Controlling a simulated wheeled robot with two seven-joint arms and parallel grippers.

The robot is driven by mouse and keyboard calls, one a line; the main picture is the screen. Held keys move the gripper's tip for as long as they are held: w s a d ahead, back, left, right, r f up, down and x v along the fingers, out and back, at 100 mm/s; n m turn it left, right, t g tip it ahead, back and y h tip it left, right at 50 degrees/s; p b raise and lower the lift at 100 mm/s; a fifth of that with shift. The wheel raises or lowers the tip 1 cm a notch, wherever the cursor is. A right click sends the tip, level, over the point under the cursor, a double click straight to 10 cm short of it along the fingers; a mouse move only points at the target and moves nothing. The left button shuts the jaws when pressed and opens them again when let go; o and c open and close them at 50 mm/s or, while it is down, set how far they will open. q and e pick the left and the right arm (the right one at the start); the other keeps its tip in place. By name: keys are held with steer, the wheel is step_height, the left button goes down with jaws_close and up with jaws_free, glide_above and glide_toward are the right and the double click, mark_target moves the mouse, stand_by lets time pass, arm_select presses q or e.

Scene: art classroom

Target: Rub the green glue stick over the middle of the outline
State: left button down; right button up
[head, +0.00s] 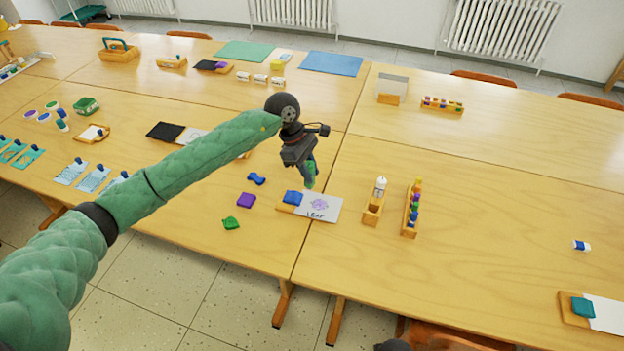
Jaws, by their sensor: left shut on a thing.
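The green glue stick (310,177) is gripped by my left gripper (308,166), which points down over the middle-front of the tables. The stick hangs just above or at the top edge of a white sheet (332,212); I cannot tell whether it touches. The sheet bears a purple outline (319,204) with the word "Leaf" beneath it. The stick's lower end is slightly above and left of the outline in the picture. A wooden board (287,208) with a blue block lies at the sheet's left.
A wooden holder with a white bottle (381,187) and a rack of coloured pieces (412,208) stand right. The table farther right is mostly clear.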

arm_select(q)
steer(key=shift+r, duration=0.9)
